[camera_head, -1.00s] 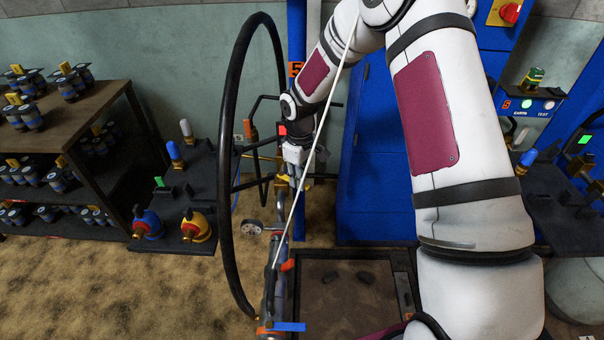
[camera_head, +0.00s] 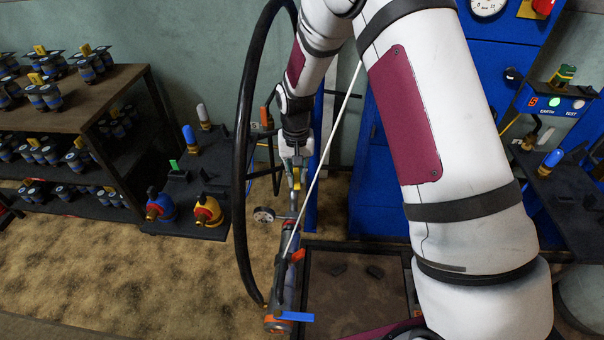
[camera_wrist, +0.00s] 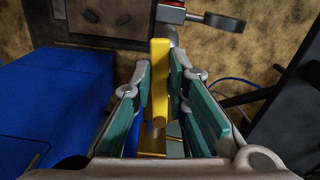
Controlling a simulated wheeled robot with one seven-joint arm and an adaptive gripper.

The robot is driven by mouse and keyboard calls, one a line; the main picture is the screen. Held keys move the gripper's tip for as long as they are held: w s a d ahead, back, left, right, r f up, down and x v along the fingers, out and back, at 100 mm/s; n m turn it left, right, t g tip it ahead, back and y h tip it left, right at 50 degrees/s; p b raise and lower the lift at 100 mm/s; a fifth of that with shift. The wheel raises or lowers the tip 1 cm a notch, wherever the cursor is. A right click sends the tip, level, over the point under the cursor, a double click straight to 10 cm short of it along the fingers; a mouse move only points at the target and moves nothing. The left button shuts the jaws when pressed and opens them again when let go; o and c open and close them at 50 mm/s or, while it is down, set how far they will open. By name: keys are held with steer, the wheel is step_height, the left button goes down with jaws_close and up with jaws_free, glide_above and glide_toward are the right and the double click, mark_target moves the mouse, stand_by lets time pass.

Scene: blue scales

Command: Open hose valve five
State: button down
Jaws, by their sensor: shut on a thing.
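My gripper (camera_wrist: 160,75) is shut on a yellow lever handle (camera_wrist: 159,50), which stands between its green-padded fingers in the wrist view. In the head view my gripper (camera_head: 296,168) is at the top of a grey hose pipe assembly (camera_head: 285,270), and little of the handle shows. A round pressure gauge (camera_head: 264,215) sits on the left of the pipe. A blue lever (camera_head: 297,317) and an orange part (camera_head: 297,256) are lower on the pipe. No number five is readable at the handle; the valve body is mostly hidden by the gripper.
A large black hose (camera_head: 243,150) loops left of my gripper. Dark stands with red and blue fittings (camera_head: 160,206) and yellow fittings (camera_head: 208,211) stand at left, beside a shelf (camera_head: 75,105). Blue cabinets (camera_head: 385,190) are behind my arm. Sandy floor (camera_head: 120,275) is clear at front left.

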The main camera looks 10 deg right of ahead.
steer(key=shift+w+a+m, duration=0.15)
steer(key=shift+a+m, duration=0.3)
steer(key=shift+m, duration=0.35)
steer(key=c, duration=1.6)
jaws_free()
steer(key=shift+o, duration=0.2)
steer(key=shift+r, duration=0.1)
step_height(320, 180, up, 12)
